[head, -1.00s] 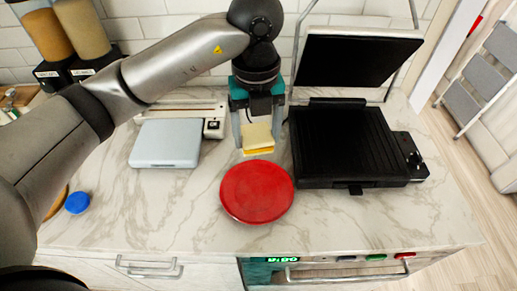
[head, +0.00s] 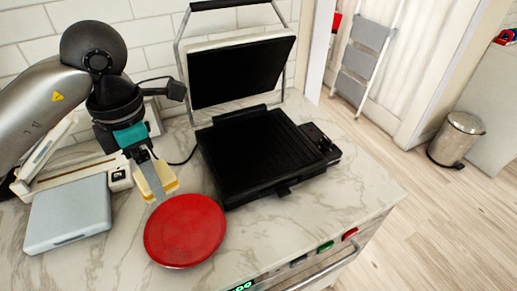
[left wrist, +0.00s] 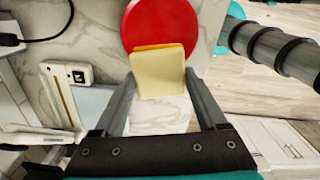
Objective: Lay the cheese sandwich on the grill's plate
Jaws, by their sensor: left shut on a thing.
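The cheese sandwich (head: 166,178), pale bread with a yellow edge of cheese, is held by my left gripper (head: 157,182). It is above the counter at the far edge of the red plate (head: 186,231), clear of the grill. In the left wrist view the sandwich (left wrist: 158,72) is between the two fingers of my left gripper (left wrist: 160,82) and covers part of the red plate (left wrist: 160,22). The grill's lid (head: 240,72) stands open, and its black ribbed plate (head: 255,150) is bare, right of the sandwich. My right gripper does not show.
A light grey flat box (head: 68,213) and a cream appliance (head: 75,175) stand left of my gripper. A black cable runs behind it to the grill. Counter right of the red plate and in front of the grill is clear. A trash bin (head: 457,138) stands on the floor.

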